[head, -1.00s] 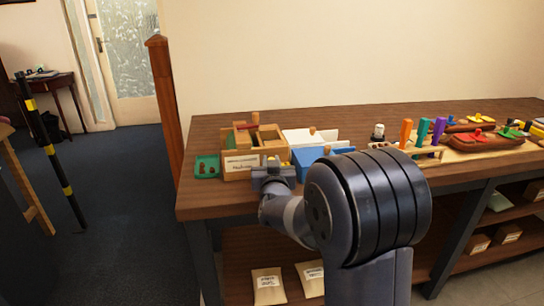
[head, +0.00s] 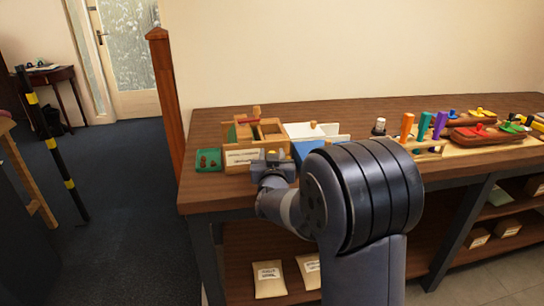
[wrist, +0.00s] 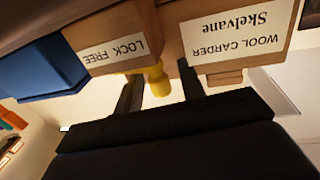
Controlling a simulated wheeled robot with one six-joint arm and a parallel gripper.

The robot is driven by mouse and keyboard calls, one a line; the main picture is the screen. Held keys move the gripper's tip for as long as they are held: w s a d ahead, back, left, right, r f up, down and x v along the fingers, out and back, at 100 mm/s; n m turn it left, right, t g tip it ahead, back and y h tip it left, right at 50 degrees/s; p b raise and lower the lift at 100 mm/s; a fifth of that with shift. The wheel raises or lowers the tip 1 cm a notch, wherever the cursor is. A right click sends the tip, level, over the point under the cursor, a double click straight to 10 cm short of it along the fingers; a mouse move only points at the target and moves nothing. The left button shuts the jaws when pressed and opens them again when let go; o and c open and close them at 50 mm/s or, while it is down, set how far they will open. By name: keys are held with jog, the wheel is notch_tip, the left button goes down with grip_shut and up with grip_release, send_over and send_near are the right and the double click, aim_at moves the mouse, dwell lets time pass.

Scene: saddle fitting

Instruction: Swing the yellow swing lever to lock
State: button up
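The yellow swing lever (wrist: 156,80) shows in the wrist view, its rounded knob pointing out from the wooden front beside the "LOCK FREE" label (wrist: 115,49). My gripper (wrist: 158,76) is open, with one dark finger on each side of the lever. A gap shows between the lever and the right finger; whether the left finger touches it I cannot tell. In the head view my gripper (head: 271,162) is at the front of the wooden wool carder box (head: 240,157), and only a small yellow bit of the lever shows above it.
A green tray (head: 208,160) stands left of the box, and a blue piece (head: 306,150) is close on its right. The bench's back strip is clear.

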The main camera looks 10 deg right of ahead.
jog(key=shift+s, duration=0.15)
jog(key=s+a, duration=0.1)
jog(key=s, duration=0.9)
jog(key=shift+s+a, duration=0.2)
jog(key=shift+a, duration=0.2)
jog(key=shift+o, duration=0.2)
